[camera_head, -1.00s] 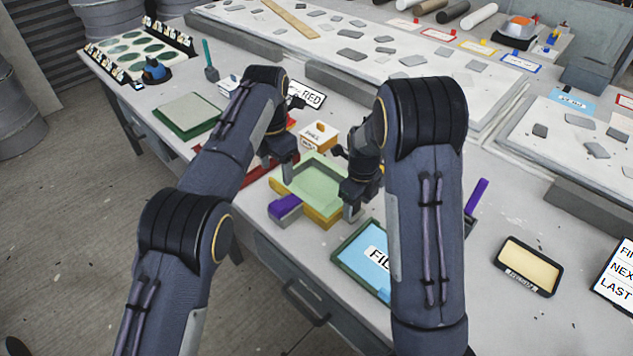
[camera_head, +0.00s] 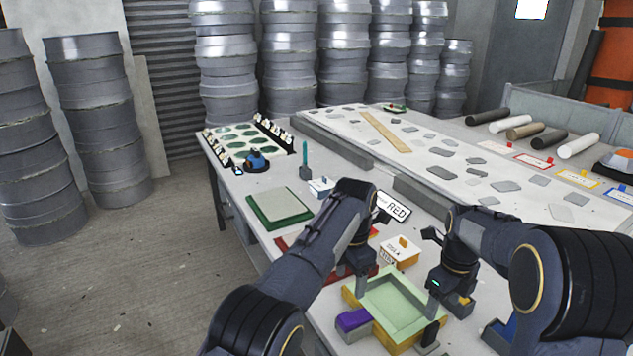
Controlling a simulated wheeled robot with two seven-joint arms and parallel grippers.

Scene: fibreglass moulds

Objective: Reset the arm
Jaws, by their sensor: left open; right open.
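My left gripper (camera_head: 362,284) hangs at the far left side of a pale green mould tray (camera_head: 392,304), with its fingertips partly hidden by my own wrist. My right gripper (camera_head: 434,315) is at the right side of the same tray, close to its rim. Both are open, with nothing seen held; I cannot tell whether either touches the tray. The tray sits in a yellow frame (camera_head: 366,306) on the table. A purple and grey block (camera_head: 353,324) is at the frame's left corner.
Several grey drums (camera_head: 223,65) stand past the table.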

